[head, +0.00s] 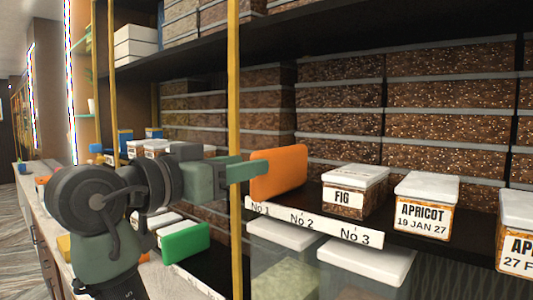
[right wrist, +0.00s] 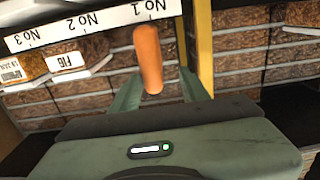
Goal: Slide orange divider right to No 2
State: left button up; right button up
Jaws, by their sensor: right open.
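The orange divider (head: 278,172) stands upright on the dark shelf behind the No 1 mark (head: 260,208), left of the No 2 mark (head: 302,222). My right gripper (head: 254,170) is open at the divider's left edge. In the right wrist view, the orange divider (right wrist: 148,60) shows edge-on between the two green fingers (right wrist: 160,80), nearer the left finger there. I cannot tell whether either finger touches it. My left gripper is not in view.
A FIG box (head: 343,199) and an APRICOT box (head: 422,215) stand to the right. A yellow post (head: 234,80) rises close by my gripper. A green divider (head: 186,242) stands on a lower-left shelf. Bare shelf lies between the orange divider and FIG.

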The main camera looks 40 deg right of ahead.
aim_at(281, 170)
jog(key=d, duration=0.1)
jog(key=d+p, duration=0.1)
jog(key=d, duration=0.1)
jog(key=d+p, duration=0.1)
jog(key=d, duration=0.1)
jog(key=shift+w+d, duration=0.25)
jog(key=shift+d+p, duration=0.35)
jog(key=shift+d, duration=0.05)
jog(key=shift+a, duration=0.1)
jog(key=shift+a, duration=0.1)
jog(key=shift+c, duration=1.3)
grip_shut()
